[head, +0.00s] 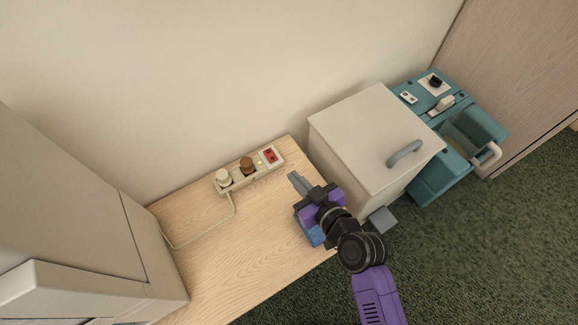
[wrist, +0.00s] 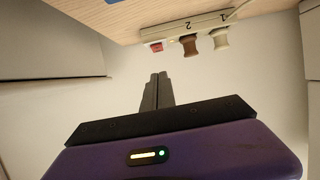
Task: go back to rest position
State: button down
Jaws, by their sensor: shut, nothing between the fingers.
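My gripper (head: 294,178) is over the wooden tabletop in the head view, its two fingers together and empty. In the wrist view, the closed fingers (wrist: 158,78) point toward the wall. A power strip (head: 237,176) lies on the tabletop by the wall, to the left of the fingers and apart from them. It bears a cream plug (head: 223,177), a brown plug (head: 247,165) and a red switch (head: 270,155). In the wrist view the strip (wrist: 205,27) appears upside down.
A white lidded box (head: 350,130) with a grey handle stands right of the wooden table (head: 235,265). A teal unit (head: 428,183) with an open bin is beyond it. A large grey cabinet (head: 70,230) is at left. A blue object (head: 316,238) is partly hidden beneath my gripper.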

jog(key=shift+s+d, duration=0.15)
jog(key=shift+s, duration=0.05)
jog(key=shift+r, duration=0.1)
dwell(0.4)
